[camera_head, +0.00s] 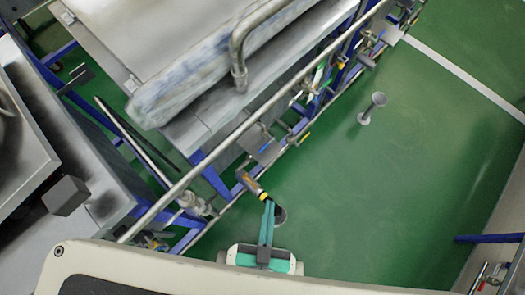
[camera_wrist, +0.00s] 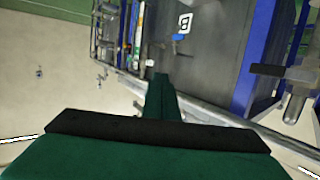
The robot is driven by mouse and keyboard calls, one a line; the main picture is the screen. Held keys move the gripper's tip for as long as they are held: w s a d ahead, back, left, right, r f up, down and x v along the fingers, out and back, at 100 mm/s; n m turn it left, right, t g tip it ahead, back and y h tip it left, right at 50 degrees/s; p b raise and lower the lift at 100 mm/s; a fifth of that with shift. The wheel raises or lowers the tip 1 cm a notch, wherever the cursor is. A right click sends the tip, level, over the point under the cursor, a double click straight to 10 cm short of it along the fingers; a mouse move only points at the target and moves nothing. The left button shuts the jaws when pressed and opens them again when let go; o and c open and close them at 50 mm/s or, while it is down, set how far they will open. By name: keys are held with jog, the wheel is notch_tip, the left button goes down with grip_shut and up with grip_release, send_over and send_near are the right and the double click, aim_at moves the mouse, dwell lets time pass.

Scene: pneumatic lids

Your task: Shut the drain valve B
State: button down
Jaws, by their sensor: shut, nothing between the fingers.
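My gripper (camera_head: 268,207) is shut and empty in the head view. Its teal fingers point up the picture, close beside a valve with a dark and yellow handle (camera_head: 251,186) on the long pipe. I cannot tell whether the fingertips touch it. More small valves with yellow or blue parts sit further along the pipe. No label in the head view shows which is drain valve B. In the wrist view my fingers (camera_wrist: 160,82) reach toward a grey pipe (camera_wrist: 215,114). A white square mark (camera_wrist: 185,20), perhaps a letter, shows on a dark surface beyond.
Steel tables on blue frames fill the left of the head view. The long pipe (camera_head: 180,186) runs diagonally along their edge. A small grey post (camera_head: 371,108) stands on the green floor (camera_head: 400,190), which is mostly clear. A blue bar (camera_head: 490,238) is at the right.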

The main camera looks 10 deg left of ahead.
jog(key=shift+a, duration=0.2)
jog(key=w+d+f+n+g, duration=0.15)
jog(key=w+f, duration=0.25)
jog(key=f, duration=0.6)
jog(key=w+d+f+n+g, duration=0.1)
jog(key=w+f+g, duration=0.25)
jog(key=f, duration=0.55)
jog(key=w+d+f+n+g, duration=0.15)
jog(key=w+f, duration=0.25)
jog(key=f, duration=0.6)
jog(key=w+d+n+g+y, duration=0.1)
jog(key=w+n+g+y, duration=0.2)
jog(key=w+n+y, duration=0.4)
jog(key=w, duration=0.8)
jog(key=shift+f+g, duration=0.25)
jog(key=shift+g, duration=0.1)
jog(key=x, duration=1)
